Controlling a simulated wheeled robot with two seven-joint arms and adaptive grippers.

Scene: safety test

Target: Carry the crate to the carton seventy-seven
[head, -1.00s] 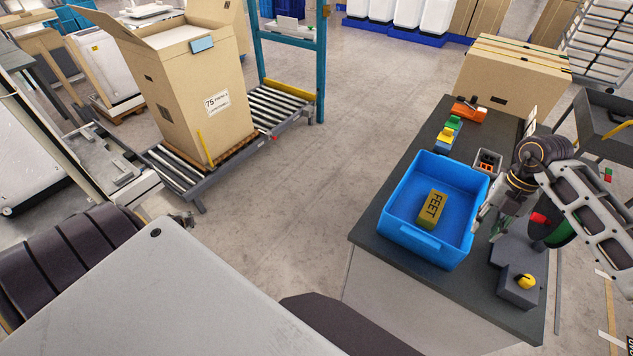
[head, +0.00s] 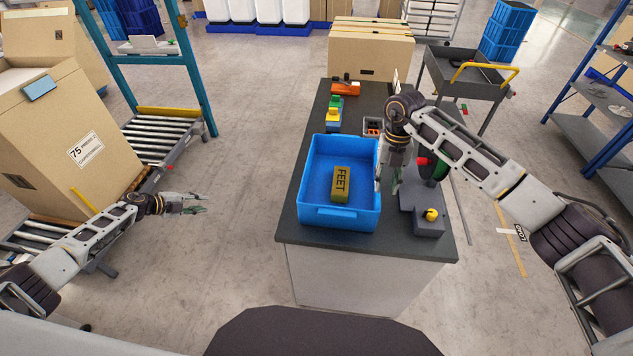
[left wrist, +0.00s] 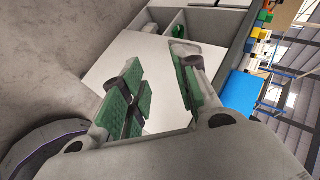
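The blue crate (head: 340,218) stands upright on a dark-topped bench, with a yellow-brown block (head: 341,184) marked "FEET" inside. The crate also shows as a blue patch in the left wrist view (left wrist: 240,92). My left gripper (head: 207,203) is left of the bench, apart from the crate, empty; its green-padded fingers (left wrist: 160,95) are spread. My right gripper (head: 386,184) points down at the crate's right wall; I cannot tell whether its fingers clasp the rim. A tall carton marked "75" (head: 50,135) stands at the left. No number 77 is readable.
The bench (head: 300,238) also bears a grey fixture with a yellow knob (head: 431,215), small coloured blocks (head: 334,113) and an orange tool (head: 346,88). A closed carton (head: 370,55) is behind it. A roller conveyor (head: 160,135) stands left. Floor between conveyor and bench is clear.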

